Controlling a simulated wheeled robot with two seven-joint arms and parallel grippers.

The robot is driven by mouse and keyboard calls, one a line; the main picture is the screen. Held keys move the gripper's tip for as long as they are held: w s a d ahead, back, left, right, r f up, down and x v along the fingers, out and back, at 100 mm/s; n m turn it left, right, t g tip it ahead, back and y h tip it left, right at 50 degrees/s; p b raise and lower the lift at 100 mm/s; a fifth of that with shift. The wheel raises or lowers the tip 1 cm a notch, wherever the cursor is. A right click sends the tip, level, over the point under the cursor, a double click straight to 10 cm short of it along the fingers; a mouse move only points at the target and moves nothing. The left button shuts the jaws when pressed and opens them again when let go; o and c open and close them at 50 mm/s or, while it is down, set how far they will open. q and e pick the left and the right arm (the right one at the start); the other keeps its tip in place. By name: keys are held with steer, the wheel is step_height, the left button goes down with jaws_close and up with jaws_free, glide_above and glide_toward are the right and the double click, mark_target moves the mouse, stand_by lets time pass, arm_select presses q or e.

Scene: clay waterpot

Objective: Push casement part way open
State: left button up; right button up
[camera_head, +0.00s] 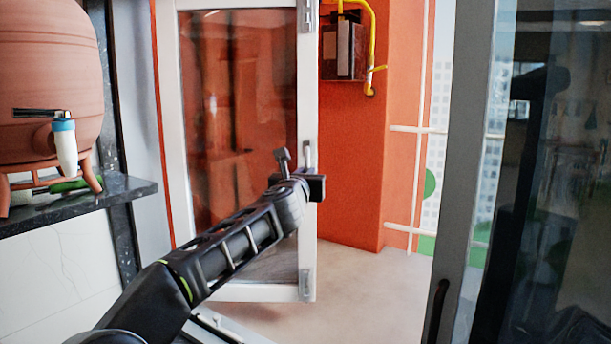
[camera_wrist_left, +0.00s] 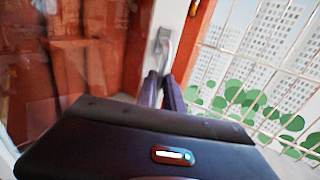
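The casement is a white-framed glass sash (camera_head: 308,235) in the middle of the head view, with hinge-like metal fittings on its right edge. It stands turned away from the opening. Its grey handle (camera_head: 307,155) is on the right upright and also shows in the left wrist view (camera_wrist_left: 161,42). My left gripper (camera_head: 296,162) is at the handle's height, in front of that upright. In the left wrist view, its two dark fingers (camera_wrist_left: 161,86) are close together, just below the handle. Contact and grip are unclear. My right gripper is not in view.
A clay waterpot (camera_head: 55,80) with a tap (camera_head: 64,140) stands on a dark shelf (camera_head: 120,190) at the left. A dark glass panel (camera_head: 470,120) fills the right. Orange wall, yellow pipe (camera_head: 374,40) and a white railing (camera_head: 419,130) lie beyond; the pale floor there is clear.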

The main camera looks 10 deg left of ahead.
arm_select(q)
steer(key=o, duration=0.5)
steer(key=shift+c, duration=0.2)
steer(key=shift+s, duration=0.15)
steer(key=s+b, duration=0.4)
steer(key=s, duration=0.3)
steer(key=shift+s+d, duration=0.2)
steer(key=shift+s, duration=0.05)
